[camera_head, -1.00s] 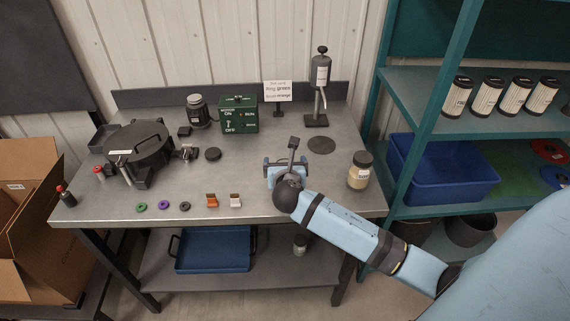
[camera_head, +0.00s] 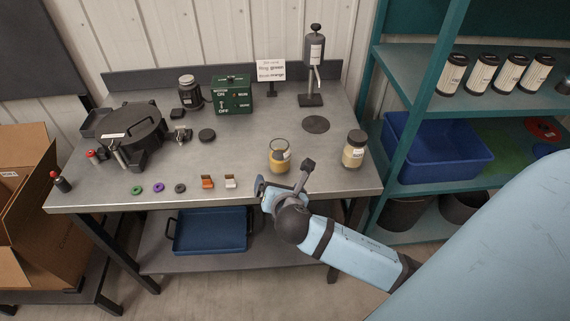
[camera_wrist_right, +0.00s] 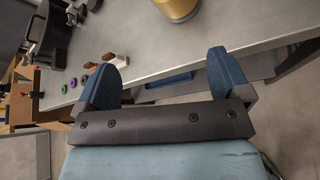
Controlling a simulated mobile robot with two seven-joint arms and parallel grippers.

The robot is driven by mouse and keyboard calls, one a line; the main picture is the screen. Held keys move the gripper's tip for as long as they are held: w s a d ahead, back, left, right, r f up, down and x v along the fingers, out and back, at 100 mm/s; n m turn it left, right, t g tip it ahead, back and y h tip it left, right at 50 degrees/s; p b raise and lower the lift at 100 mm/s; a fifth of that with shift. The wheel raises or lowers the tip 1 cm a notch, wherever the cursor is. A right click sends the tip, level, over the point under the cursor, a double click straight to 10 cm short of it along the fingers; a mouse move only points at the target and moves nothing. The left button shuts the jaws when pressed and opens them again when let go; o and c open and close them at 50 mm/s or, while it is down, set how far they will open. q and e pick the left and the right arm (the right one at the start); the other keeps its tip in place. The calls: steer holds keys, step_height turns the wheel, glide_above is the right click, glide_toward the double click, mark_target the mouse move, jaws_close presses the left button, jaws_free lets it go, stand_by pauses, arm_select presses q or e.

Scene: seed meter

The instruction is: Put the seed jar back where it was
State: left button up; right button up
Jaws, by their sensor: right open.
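A glass jar (camera_head: 279,157) with yellow contents and a pale label stands upright on the bench near the front edge, with no dark lid visible. Its lower part also shows at the top of the right wrist view (camera_wrist_right: 178,8). A second jar (camera_head: 353,149) with a dark lid and yellowish contents stands to its right. My right gripper (camera_head: 283,182) is open and empty at the bench's front edge, just in front of the first jar and apart from it. Its two blue fingers are spread in the right wrist view (camera_wrist_right: 165,75). My left gripper is not in view.
A round dark mat (camera_head: 316,124) lies clear before the dispenser stand (camera_head: 311,99). Coloured rings and two small clips (camera_head: 207,182) lie along the front edge, left of the gripper. The seed meter (camera_head: 131,132) stands at left. A teal shelf (camera_head: 400,62) stands at right.

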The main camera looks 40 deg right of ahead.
steer(key=s+a+f+m+y, duration=0.4)
steer(key=s+f+m, duration=0.3)
steer(key=m, duration=0.4)
steer(key=s+a+f+m+y, duration=0.4)
steer(key=s+f+m, duration=0.3)
steer(key=m, duration=0.5)
steer(key=shift+s+a+f+m+g, duration=0.15)
steer(key=shift+s+a+m+g, duration=0.25)
steer(key=shift+s, duration=0.35)
step_height(320, 180, up, 9)
steer(key=p, duration=0.8)
steer(key=shift+f+p, duration=0.15)
steer(key=shift+p, duration=0.2)
steer(key=shift+d, duration=0.1)
